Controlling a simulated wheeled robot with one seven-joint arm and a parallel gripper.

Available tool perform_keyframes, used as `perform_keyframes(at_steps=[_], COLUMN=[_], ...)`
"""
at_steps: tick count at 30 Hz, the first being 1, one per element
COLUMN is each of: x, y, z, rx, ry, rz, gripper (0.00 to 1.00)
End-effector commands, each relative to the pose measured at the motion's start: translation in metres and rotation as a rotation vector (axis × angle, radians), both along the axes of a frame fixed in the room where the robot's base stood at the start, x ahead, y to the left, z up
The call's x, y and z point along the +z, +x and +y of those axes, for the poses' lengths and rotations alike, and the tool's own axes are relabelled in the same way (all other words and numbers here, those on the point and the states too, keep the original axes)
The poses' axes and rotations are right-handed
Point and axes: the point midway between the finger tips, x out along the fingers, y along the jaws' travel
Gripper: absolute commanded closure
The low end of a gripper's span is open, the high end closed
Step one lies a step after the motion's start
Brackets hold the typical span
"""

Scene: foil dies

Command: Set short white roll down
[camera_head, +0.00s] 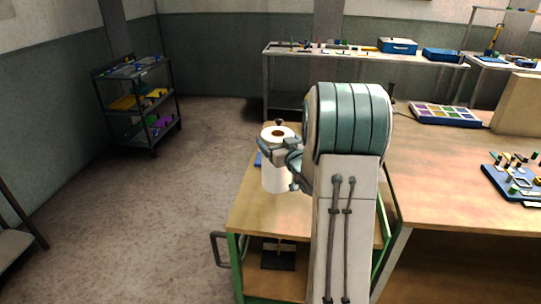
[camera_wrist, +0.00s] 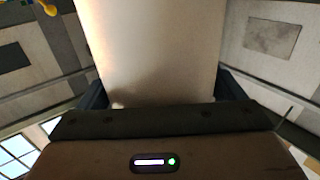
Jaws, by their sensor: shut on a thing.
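The short white roll (camera_head: 276,178) is upright in the head view, with a brown core showing at its top. My gripper (camera_head: 279,145) is shut around the upper part of the roll. The roll stands over the small wooden cart top (camera_head: 262,217); I cannot tell whether its lower end touches the surface. In the wrist view the roll (camera_wrist: 153,45) fills the middle as a pale surface, between the dark fingers of my gripper (camera_wrist: 160,95). My arm hides part of the cart top.
A large wooden table (camera_head: 440,190) stands right of the cart, holding a tray of coloured compartments (camera_head: 445,114) and a blue tool tray (camera_head: 513,182). A grey shelf rack (camera_head: 137,102) stands at the left. The cart's front-left top is clear.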

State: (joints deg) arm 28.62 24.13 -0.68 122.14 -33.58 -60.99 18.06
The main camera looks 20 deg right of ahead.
Motion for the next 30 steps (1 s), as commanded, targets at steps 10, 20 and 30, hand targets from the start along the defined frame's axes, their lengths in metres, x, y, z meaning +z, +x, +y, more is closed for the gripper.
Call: perform_keyframes(at_steps=[10, 20, 30], x=[-0.016, -0.049, -0.053], y=[0.008, 0.008, 0.008], z=[0.024, 0.024, 0.024], rx=[0.000, 0.000, 0.000], ry=[-0.002, -0.001, -0.003], rz=[-0.005, -0.005, -0.007], gripper=[0.82, 0.82, 0.82])
